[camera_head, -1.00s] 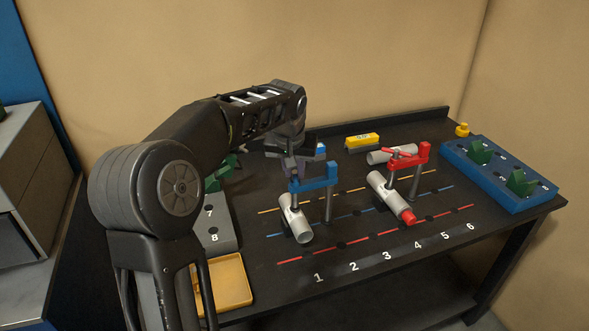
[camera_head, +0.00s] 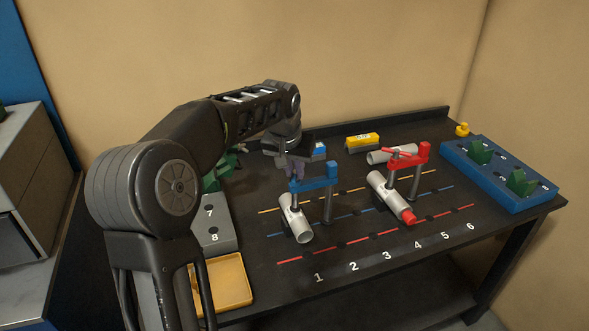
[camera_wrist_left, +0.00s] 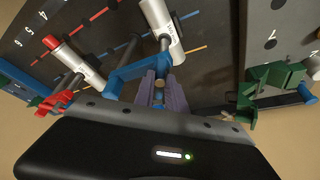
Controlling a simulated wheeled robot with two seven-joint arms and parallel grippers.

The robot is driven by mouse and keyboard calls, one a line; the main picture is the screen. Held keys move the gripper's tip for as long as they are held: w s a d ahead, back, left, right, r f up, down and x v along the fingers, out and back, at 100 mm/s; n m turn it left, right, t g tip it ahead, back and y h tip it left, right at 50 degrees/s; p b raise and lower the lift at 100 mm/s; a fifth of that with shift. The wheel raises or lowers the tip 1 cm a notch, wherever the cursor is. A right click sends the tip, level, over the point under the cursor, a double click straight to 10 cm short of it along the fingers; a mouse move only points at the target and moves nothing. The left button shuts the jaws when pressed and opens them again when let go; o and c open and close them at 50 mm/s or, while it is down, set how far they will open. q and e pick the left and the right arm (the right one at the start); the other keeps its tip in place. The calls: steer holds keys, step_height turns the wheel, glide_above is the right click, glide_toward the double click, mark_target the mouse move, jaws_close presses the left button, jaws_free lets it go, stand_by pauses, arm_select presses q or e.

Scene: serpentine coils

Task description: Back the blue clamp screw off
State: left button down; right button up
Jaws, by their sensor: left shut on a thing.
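The blue clamp (camera_head: 318,184) stands over a short grey pipe (camera_head: 300,225) near the left end of the marked lines. It also shows in the left wrist view (camera_wrist_left: 127,73), beside the pipe (camera_wrist_left: 163,28). My left gripper (camera_head: 292,170) comes down from above at the left end of the clamp arm. In the left wrist view its purple fingers (camera_wrist_left: 160,92) are shut on the blue clamp screw (camera_wrist_left: 159,84). The fingers hide much of the screw top. My right gripper is not in view.
A red clamp (camera_head: 408,160) holds a red-ended pipe (camera_head: 385,190) to the right. A yellow block (camera_head: 362,141) and a loose pipe (camera_head: 391,155) lie behind. A yellow tray (camera_head: 229,283) sits front left, a blue rack (camera_head: 490,180) far right. The front strip is clear.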

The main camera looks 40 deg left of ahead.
arm_select(q)
steer(key=c, duration=1.3)
jaws_free()
steer(key=shift+c, duration=0.2)
steer(key=shift+r, duration=0.15)
steer(key=b+v, duration=0.1)
steer(key=v, duration=0.6)
steer(key=shift+s+d+r, duration=0.1)
steer(key=shift+s+r, duration=0.05)
steer(key=shift+r, duration=0.1)
steer(key=shift+f, duration=0.1)
